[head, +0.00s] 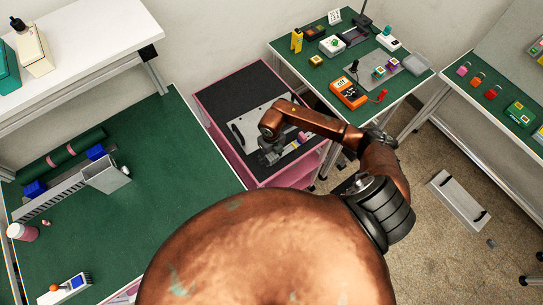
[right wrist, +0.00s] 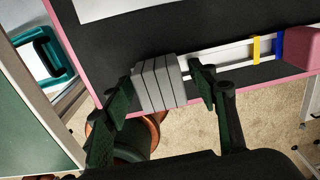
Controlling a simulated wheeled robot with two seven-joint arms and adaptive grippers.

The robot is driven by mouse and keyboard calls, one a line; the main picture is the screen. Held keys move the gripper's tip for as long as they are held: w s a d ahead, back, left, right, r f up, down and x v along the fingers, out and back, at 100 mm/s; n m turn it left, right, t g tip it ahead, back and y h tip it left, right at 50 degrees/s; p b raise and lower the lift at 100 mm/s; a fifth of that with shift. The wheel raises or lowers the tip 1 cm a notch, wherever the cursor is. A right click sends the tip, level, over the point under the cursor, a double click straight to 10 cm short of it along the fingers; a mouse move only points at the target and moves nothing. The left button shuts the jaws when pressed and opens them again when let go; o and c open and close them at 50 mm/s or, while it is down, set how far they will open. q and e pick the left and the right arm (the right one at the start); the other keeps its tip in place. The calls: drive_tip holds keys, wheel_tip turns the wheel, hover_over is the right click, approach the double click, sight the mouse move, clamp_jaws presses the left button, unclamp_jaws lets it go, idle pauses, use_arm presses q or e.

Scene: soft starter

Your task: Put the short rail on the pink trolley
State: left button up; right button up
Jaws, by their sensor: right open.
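The pink trolley (head: 228,72) stands in the middle of the head view, with a black top and pink rim; its black top also fills much of the right wrist view (right wrist: 215,28). A pale rail strip (right wrist: 229,57), which looks like the short rail, lies along its near edge. It carries a grey ribbed block (right wrist: 158,82), yellow and blue bands and a pink block (right wrist: 299,48). My right gripper (head: 272,152) is open over the trolley, its fingers on either side of the grey block; contact cannot be told. My left gripper is out of view.
A white panel with a black handle (head: 246,128) lies on the trolley. A green-topped table (head: 292,47) with an orange meter (head: 349,92) stands behind right. A green bench (head: 175,140) is at left. Another panel (head: 458,200) lies on the floor.

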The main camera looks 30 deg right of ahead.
wheel_tip(320, 180, up, 12)
drive_tip(key=b, duration=0.1)
idle(0.5)
idle(0.5)
